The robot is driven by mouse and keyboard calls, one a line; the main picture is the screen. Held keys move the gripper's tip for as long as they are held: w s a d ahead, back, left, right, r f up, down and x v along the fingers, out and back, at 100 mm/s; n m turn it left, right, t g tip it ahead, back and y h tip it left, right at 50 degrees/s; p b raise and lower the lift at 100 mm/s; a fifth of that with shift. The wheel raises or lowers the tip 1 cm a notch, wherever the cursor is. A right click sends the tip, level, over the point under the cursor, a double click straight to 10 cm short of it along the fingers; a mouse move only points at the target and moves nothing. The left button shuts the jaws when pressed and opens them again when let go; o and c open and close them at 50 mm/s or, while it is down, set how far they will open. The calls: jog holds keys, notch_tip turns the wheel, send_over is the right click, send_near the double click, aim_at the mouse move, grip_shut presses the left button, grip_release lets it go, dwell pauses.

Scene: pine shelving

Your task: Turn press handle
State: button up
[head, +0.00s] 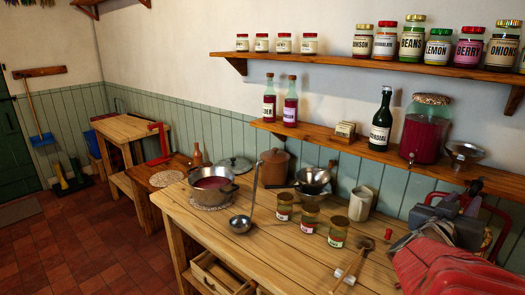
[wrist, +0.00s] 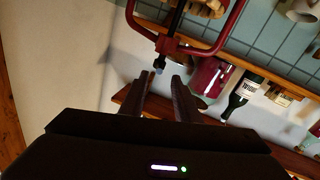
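The press shows in the wrist view as a red curved frame (wrist: 228,32) with a dark screw shaft (wrist: 175,20) through its crossbar. In the head view the red press frame (head: 497,212) stands at the right end of the table, mostly hidden behind my red arm. My gripper (head: 473,190) is above the press there. In the wrist view my gripper (wrist: 163,82) has its two dark fingers apart, with nothing seen between them.
A shelf (head: 390,157) behind the press holds a red-filled glass jar (head: 423,128), a metal funnel (head: 464,153) and a dark bottle (head: 381,122). An upper shelf (head: 370,67) carries several jars. The table (head: 270,240) holds a pot, ladle and small jars.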

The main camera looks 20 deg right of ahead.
aim_at(479, 180)
jog(key=shift+d, duration=0.1)
jog(key=shift+x, duration=6.8)
jog(key=shift+c, duration=0.4)
grip_shut()
